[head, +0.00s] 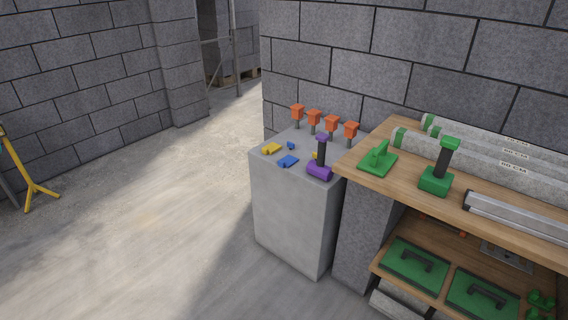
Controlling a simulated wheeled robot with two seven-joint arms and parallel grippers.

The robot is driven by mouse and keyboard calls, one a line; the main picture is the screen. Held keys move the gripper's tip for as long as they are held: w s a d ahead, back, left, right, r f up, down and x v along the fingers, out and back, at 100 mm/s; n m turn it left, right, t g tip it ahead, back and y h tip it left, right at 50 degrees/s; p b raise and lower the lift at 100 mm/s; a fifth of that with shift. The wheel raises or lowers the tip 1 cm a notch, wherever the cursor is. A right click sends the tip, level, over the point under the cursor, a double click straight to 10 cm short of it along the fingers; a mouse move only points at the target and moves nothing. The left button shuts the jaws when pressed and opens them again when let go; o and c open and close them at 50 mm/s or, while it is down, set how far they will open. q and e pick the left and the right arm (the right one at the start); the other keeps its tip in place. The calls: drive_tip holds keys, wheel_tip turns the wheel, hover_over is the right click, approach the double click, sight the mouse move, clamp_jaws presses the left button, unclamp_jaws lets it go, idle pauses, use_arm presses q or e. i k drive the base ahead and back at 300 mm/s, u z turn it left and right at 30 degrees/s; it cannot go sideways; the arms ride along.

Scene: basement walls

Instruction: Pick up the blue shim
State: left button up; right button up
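Two blue pieces lie on top of a grey concrete block (295,215). The larger, flat blue piece (287,161) is near the front edge. A smaller blue piece (291,146) sits just behind it. Both are small in the picture, and I cannot tell for certain which is the shim. Neither of my grippers is in view, and nothing is touching the blue pieces.
On the block are a yellow piece (271,149), a purple tool (319,171) and several orange-headed items along the back. A wooden workbench (400,184) with green tools adjoins on the right. The concrete floor (160,210) at left is clear; a yellow stand (36,190) is far left.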

sight(289, 161)
drive_tip(key=z, duration=0.05)
drive_tip(key=i, duration=1.6)
drive_tip(key=u, duration=0.35)
